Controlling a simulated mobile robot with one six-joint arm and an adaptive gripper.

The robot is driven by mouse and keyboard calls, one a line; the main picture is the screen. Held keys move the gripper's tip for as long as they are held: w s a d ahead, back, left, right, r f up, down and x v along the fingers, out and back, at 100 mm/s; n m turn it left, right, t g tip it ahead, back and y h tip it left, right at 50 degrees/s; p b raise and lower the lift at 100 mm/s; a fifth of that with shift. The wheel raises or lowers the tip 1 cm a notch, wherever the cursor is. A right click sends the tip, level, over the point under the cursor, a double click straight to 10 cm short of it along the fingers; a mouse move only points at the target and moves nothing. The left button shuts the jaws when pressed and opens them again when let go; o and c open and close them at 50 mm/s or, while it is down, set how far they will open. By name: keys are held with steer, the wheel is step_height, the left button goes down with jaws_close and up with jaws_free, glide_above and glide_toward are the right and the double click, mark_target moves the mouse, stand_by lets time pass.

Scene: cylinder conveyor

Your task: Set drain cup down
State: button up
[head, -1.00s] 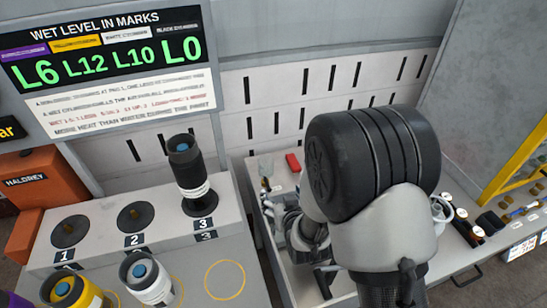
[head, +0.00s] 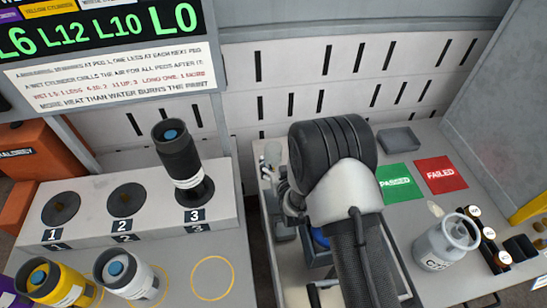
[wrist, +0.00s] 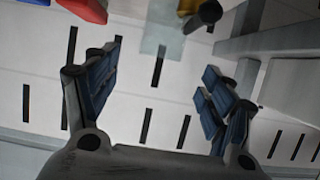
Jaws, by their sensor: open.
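My gripper (wrist: 158,85) is open in the wrist view, with its blue-padded fingers wide apart and nothing between them. In the head view my arm hides most of it. I cannot clearly pick out the drain cup. A blue object (head: 319,238) shows partly beside my arm, low over the grey bench; I cannot tell whether it is the cup. A black cylinder (head: 178,155) with a white band stands on peg 3. A yellow cylinder (head: 50,282) and a white cylinder (head: 125,273) stand in front of the peg block.
Pegs 1 (head: 61,208) and 2 (head: 127,200) are bare. A green PASSED mat (head: 399,190), a red FAILED mat (head: 441,175), a grey tray (head: 399,140) and a grey canister (head: 440,246) are right of my arm. A slotted wall (head: 290,75) stands behind.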

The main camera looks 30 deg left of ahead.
mark_target(272, 145)
steer(key=b+x, duration=0.2)
steer(key=x, duration=0.6)
steer(key=shift+w+a+f+b, duration=0.1)
steer(key=shift+a+b, duration=0.1)
steer(key=shift+b, duration=0.2)
steer(key=shift+c, duration=0.5)
steer(key=c, duration=1.1)
steer(key=shift+c, duration=0.2)
